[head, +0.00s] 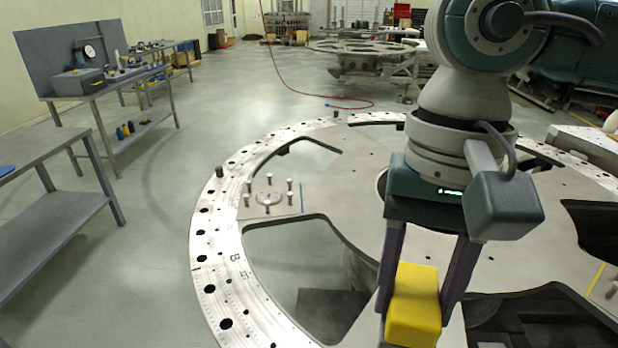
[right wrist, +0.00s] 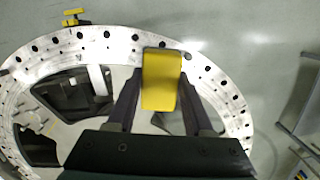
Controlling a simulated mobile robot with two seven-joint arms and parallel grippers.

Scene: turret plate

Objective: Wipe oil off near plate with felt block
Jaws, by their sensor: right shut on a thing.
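The yellow block (head: 415,292) is between the two dark fingers of my right gripper (head: 416,314), which is shut on it. In the right wrist view the yellow block (right wrist: 160,80) overlaps the plate's holed rim. The near plate (head: 222,262) is a large metal ring with spokes and a broad hub, lying flat below the block. I cannot tell whether the block touches it; the block's underside is hidden. I cannot make out any oil on the plate. My left gripper is not in view.
Short pegs around a disc (head: 268,197) stand on the plate's left side. Large openings (head: 300,265) cut through the plate. A yellow fixture (right wrist: 73,17) sits at its outer edge. Workbenches (head: 95,85) stand left, another plate (head: 370,47) behind. A red hose (head: 285,84) crosses the floor.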

